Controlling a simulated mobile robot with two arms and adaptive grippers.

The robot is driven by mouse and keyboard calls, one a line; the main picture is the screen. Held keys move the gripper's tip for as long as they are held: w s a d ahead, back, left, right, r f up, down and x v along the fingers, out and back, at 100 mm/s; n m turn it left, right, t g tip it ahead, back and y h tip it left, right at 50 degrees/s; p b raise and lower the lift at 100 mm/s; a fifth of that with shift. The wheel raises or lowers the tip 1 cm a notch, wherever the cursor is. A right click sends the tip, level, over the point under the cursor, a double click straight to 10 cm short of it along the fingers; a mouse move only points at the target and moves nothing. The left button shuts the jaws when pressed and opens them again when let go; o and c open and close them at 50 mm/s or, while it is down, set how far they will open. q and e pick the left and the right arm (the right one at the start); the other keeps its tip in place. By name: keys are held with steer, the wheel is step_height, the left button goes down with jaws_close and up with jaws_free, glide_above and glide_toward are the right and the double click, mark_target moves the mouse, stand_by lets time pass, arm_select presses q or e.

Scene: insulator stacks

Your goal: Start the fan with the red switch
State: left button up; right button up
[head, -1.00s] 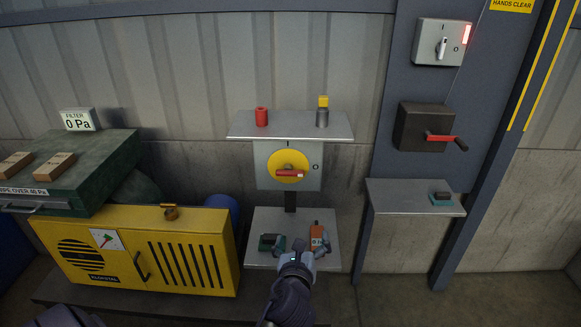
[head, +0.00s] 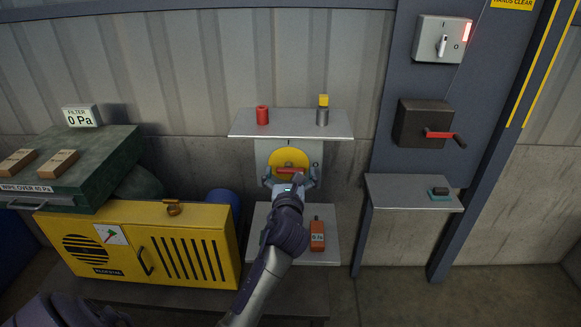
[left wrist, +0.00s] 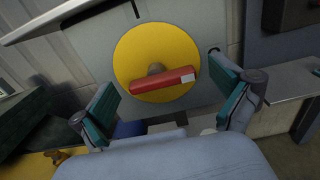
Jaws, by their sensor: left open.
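The red switch (head: 291,171) is a red bar handle with a pale end on a round yellow plate (head: 289,157), fixed to a grey box under a shelf. In the left wrist view the red handle (left wrist: 162,81) lies nearly level, slightly tilted, on the yellow disc (left wrist: 135,55). My left gripper (head: 291,181) is open in front of the switch, its fingers to either side and a little below the handle. The teal finger pads show in the left wrist view (left wrist: 165,102), apart from the handle, with nothing between them. The right gripper is not in view. No fan is identifiable.
The shelf above (head: 280,131) holds a red cylinder (head: 262,115) and a grey one with a yellow top (head: 322,111). An orange device (head: 317,235) stands on the lower shelf (head: 328,257). A yellow cabinet (head: 190,220) is left; a dark box with a red crank (head: 438,134) is right.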

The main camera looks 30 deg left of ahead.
arm_select(q)
steer(key=shift+x, duration=0.75)
steer(key=c, duration=1.2)
steer(key=shift+o, duration=0.2)
